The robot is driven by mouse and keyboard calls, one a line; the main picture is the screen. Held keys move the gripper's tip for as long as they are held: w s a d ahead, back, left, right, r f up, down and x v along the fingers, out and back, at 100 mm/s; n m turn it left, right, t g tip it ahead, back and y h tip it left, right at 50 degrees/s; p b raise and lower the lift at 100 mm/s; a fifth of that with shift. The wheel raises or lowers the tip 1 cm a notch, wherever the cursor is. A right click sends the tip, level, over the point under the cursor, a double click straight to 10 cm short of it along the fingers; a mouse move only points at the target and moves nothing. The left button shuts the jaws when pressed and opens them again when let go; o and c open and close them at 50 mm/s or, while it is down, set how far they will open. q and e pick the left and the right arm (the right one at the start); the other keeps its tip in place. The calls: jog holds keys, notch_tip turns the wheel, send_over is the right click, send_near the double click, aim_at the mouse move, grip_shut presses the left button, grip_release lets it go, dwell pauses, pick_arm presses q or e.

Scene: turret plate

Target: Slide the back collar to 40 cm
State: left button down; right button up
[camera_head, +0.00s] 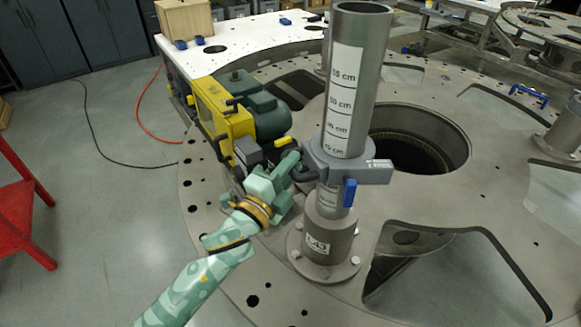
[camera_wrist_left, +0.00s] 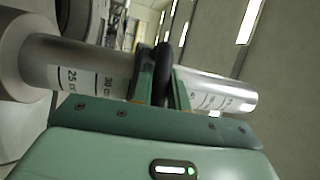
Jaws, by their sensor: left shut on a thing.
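A grey collar (camera_head: 345,165) sits around an upright grey post (camera_head: 358,75). White scale labels (camera_head: 342,100) with cm marks run up the post above the collar, and one partly shows below it. The lowest label above the collar is hard to read. A blue lever (camera_head: 350,192) is on the collar's front. My left gripper (camera_head: 291,168) is at the collar's left side, shut on its dark handle. In the left wrist view its fingers (camera_wrist_left: 165,88) close on the dark handle (camera_wrist_left: 164,62), with 25 cm and 30 cm marks on the post beside them. My right gripper is not in view.
The post's bolted base (camera_head: 325,245) stands on a large metal plate (camera_head: 460,200) with cut-outs and a round opening. A yellow and green machine (camera_head: 235,110) stands close left of my gripper. A white-topped bench (camera_head: 235,40) is behind. A red stand (camera_head: 20,210) is at far left.

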pick_arm(q)
jog(key=c, duration=1.3)
grip_release()
jog(key=shift+c, duration=0.2)
jog(key=shift+s+a+f, duration=0.1)
jog(key=b+v, duration=0.2)
jog(key=v, duration=1.4)
jog(key=shift+f, duration=0.1)
